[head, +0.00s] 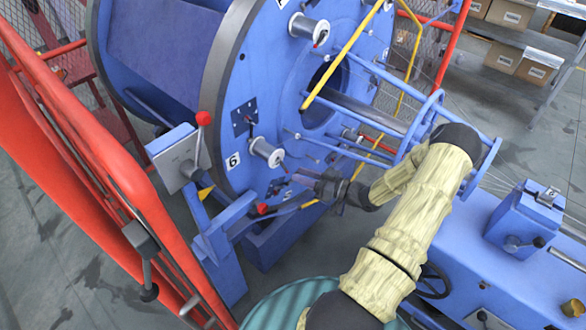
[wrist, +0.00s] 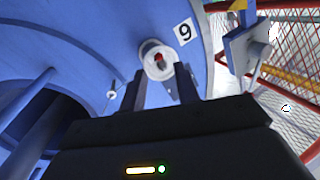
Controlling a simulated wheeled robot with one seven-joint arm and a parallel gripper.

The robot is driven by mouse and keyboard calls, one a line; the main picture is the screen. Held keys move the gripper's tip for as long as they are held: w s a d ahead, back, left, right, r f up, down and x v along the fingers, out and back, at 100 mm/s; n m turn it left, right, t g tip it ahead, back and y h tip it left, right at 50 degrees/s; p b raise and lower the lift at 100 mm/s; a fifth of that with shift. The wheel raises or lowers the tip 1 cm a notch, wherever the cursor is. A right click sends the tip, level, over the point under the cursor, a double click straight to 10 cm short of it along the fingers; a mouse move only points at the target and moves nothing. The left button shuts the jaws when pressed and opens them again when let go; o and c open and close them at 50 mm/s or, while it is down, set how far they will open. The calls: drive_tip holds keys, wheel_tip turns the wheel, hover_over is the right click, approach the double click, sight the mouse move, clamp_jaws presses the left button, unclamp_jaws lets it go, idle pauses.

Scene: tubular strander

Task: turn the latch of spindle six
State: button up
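The spindle six spool (head: 266,152) is a pale bobbin on the front face of the blue drum, beside a white "6" label (head: 233,160). In the wrist view the spool (wrist: 157,62) shows end-on with a small red latch (wrist: 160,57) at its centre; the label there (wrist: 185,32) appears upside down, like a 9. My gripper (head: 298,179) is to the lower right of the spool in the head view. The exact latch angle is unclear.
A red-knobbed lever (head: 204,118) stands on a grey box left of the drum. Yellow bars (head: 345,55) and blue rods (head: 375,115) extend around the drum's front. A red guard rail (head: 100,150) runs along the left. A blue machine bed (head: 480,255) lies right.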

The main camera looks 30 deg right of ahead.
sight(283, 165)
drive_tip(key=x, duration=0.3)
drive_tip(key=shift+w+a+p, duration=0.2)
drive_tip(key=shift+w+p, duration=0.15)
clamp_jaws()
